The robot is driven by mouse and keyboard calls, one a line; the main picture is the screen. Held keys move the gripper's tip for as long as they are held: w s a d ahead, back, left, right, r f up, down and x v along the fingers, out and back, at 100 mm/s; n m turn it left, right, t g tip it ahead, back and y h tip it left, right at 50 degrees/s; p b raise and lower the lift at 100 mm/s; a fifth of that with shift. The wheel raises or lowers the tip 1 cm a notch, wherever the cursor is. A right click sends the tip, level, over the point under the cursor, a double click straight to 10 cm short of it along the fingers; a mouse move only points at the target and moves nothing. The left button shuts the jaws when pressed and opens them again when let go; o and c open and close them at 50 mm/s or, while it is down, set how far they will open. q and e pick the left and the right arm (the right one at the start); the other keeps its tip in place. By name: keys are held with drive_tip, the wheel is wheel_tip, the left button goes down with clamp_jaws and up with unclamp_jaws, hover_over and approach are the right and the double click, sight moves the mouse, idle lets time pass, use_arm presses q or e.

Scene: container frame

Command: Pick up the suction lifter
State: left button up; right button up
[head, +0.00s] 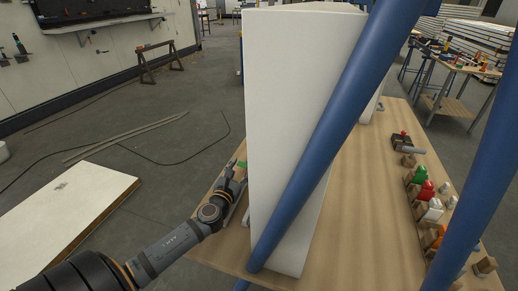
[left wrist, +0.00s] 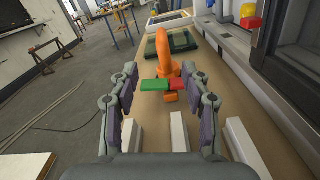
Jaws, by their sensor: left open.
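My left gripper (head: 231,184) is at the left edge of the wooden table, beside a tall white panel. In the left wrist view its two fingers (left wrist: 161,76) are spread wide, with nothing gripped. Ahead, between the fingertips, an orange upright tool (left wrist: 164,52) stands on the table; I cannot tell for sure whether it is the suction lifter. A green and red piece (left wrist: 155,86) lies across in front of its lower part. In the head view only a bit of green (head: 241,164) shows by the gripper; the white panel hides the rest. My right gripper is not in view.
The tall white panel (head: 290,80) and a slanting blue post (head: 330,140) stand close right of my left arm. Pale blocks (left wrist: 181,132) lie below the open fingers. Dark green frames (left wrist: 185,42) lie farther back. The floor left of the table is mostly open.

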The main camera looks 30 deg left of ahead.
use_arm(q)
drive_tip(key=shift+w, duration=0.25)
drive_tip(key=shift+x, duration=0.85)
drive_tip(key=x, duration=0.3)
drive_tip(key=shift+w+p, duration=0.3)
drive_tip(key=shift+p, duration=0.1)
drive_tip(key=shift+w+a, duration=0.1)
drive_tip(key=shift+w, duration=0.15)
drive_tip(key=x, duration=0.4)
drive_tip(key=shift+d+r, duration=0.2)
drive_tip(key=shift+w+a+f, duration=0.1)
drive_tip(key=shift+w+f, duration=0.05)
drive_tip(key=shift+w, duration=0.35)
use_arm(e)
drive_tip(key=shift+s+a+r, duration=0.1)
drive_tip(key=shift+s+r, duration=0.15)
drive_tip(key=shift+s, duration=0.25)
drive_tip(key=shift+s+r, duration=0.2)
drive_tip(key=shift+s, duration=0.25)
use_arm(q)
drive_tip(key=shift+s, duration=0.1)
drive_tip(key=shift+c, duration=0.3)
clamp_jaws()
